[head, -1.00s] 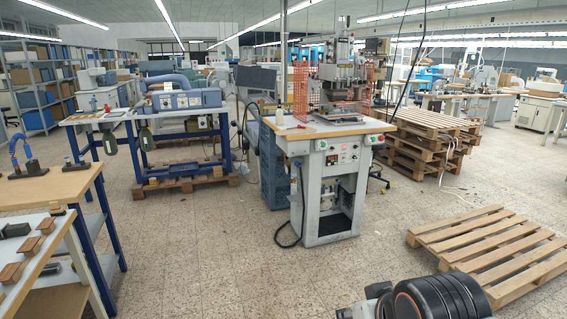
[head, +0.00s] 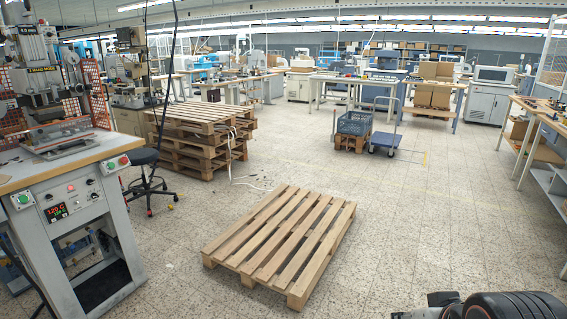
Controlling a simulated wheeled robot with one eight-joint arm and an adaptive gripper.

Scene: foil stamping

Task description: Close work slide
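The foil stamping machine (head: 50,185) stands at the left edge of the head view, partly cut off by the frame. Its work slide (head: 58,138) is a flat metal plate on the wooden top, below the press head (head: 40,82). I cannot tell from here how far the slide is pulled out. A part of my own arm (head: 490,306) shows at the bottom right. My gripper is not in view.
A low wooden pallet (head: 281,240) lies on the floor ahead. Stacked pallets (head: 195,140) and a black stool (head: 146,175) stand right of the machine. A blue trolley (head: 385,140) and crate (head: 354,124) stand farther back. The floor around the low pallet is clear.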

